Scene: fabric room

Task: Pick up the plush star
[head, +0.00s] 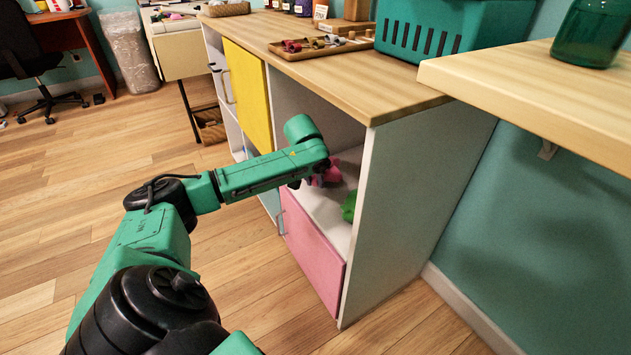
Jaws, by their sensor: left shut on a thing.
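A pink plush thing (330,176), which looks like the plush star, is in the open compartment of the low cabinet, just below the end of my left arm. Its outline is partly hidden by my arm, so I cannot make out all its points. My left gripper (316,180) is at it, shut on it, with the fingers mostly hidden behind the wrist. A green plush thing (349,206) lies to the right on the compartment floor, partly hidden by the side panel. My right gripper is out of view.
The cabinet (400,210) has a wooden top above the compartment, a yellow door (247,92) and a pink door (311,250). A tray (320,46) and green basket (450,30) stand on top. A wooden shelf (540,90) juts out right.

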